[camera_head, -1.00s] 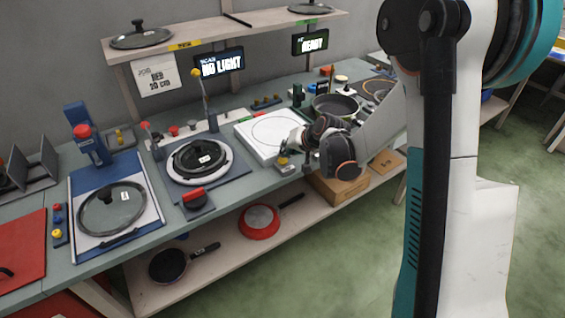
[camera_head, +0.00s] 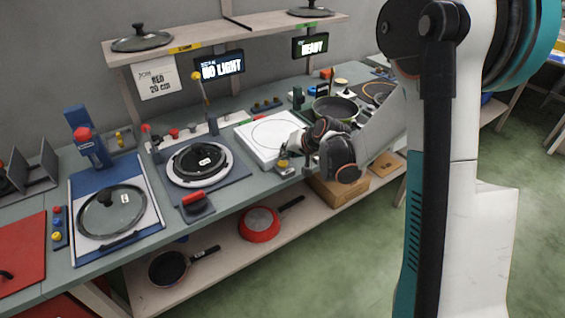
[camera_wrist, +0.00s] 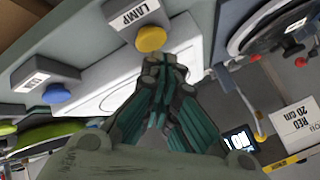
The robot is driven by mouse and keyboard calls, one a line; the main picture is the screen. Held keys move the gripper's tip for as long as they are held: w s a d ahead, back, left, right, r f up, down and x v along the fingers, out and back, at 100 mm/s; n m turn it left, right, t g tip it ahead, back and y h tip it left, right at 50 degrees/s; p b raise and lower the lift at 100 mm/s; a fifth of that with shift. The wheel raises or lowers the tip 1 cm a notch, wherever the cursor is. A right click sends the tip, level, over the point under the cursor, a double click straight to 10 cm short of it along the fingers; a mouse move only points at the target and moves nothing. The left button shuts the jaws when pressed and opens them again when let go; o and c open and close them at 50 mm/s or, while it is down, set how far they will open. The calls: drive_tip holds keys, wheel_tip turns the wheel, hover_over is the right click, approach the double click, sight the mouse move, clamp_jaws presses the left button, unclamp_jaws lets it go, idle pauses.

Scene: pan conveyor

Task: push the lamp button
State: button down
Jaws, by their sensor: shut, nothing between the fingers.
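The lamp button is a yellow round button (camera_wrist: 151,38) on a grey box labelled LAMP (camera_wrist: 133,14) in the wrist view. In the head view the small box with its yellow top (camera_head: 284,164) stands at the table's front edge. My gripper (camera_wrist: 166,62) is shut and empty, its fingertips just beside the yellow button in the wrist picture; I cannot tell whether they touch it. In the head view my gripper (camera_head: 297,143) is just above and behind the lamp box, partly hidden by my wrist.
A second grey box with a blue button (camera_wrist: 56,93) sits near the lamp box. A white plate (camera_head: 253,138) lies behind my gripper. A round station with a black lid (camera_head: 200,160) is left of it, and a pan (camera_head: 335,109) is to the right.

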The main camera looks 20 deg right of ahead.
sight(286, 161)
drive_tip(key=shift+f, duration=0.15)
drive_tip(key=shift+f+b, duration=0.3)
drive_tip(key=shift+b, duration=0.15)
drive_tip(key=shift+f, duration=0.15)
idle(0.4)
drive_tip(key=shift+r, duration=0.65)
drive_tip(key=shift+p, duration=0.3)
wheel_tip(286, 161, up, 6)
drive_tip(key=p, duration=0.3)
drive_tip(key=shift+p, duration=0.35)
drive_tip(key=shift+d, duration=0.1)
